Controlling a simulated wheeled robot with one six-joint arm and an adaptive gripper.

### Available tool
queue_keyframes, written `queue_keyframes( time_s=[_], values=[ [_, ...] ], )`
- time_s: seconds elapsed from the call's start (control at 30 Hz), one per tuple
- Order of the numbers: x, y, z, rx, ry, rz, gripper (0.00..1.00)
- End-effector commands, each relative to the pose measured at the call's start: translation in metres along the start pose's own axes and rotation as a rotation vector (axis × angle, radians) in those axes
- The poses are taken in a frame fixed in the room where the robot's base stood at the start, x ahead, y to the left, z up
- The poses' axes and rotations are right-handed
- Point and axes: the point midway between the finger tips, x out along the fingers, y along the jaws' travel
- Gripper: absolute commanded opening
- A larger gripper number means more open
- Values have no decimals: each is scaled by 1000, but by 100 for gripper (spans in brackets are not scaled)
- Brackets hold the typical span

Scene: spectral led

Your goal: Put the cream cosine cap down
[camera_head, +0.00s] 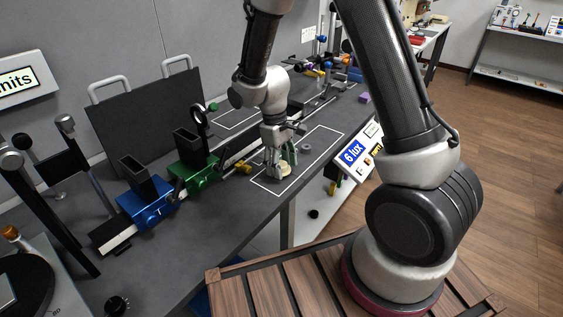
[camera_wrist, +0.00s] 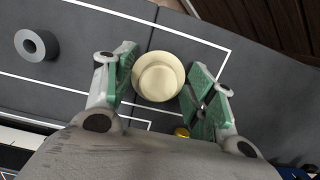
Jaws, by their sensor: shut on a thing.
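The cream cosine cap (camera_wrist: 158,78) is a round, stepped disc seen from above in the wrist view. My gripper (camera_wrist: 158,85) has its green-padded fingers on either side of the cap and is shut on it. In the head view the cap (camera_head: 284,169) shows small and pale between the fingertips of my gripper (camera_head: 283,163), low over the dark bench (camera_head: 235,235), inside a white outlined rectangle. I cannot tell whether the cap touches the bench. The fingers hide part of it in the head view.
A grey ring (camera_wrist: 37,45) lies on the bench near the cap. A green carriage (camera_head: 195,172) and a blue carriage (camera_head: 148,203) stand on a rail to the left. A "6 lux" sign (camera_head: 355,156) is at the bench's right edge.

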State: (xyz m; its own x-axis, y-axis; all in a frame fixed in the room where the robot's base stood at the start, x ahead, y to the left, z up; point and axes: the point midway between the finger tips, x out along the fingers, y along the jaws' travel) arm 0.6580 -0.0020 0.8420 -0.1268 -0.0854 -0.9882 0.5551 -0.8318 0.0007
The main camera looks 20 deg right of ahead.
Motion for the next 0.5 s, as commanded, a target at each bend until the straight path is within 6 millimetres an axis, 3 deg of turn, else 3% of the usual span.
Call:
queue_keyframes(
  time_s=[0.03,0.13,0.5],
  values=[
    [0,0,0,0,0,0,61],
    [0,0,0,0,0,0,77],
    [-3,0,0,0,1,0,77]
  ],
)
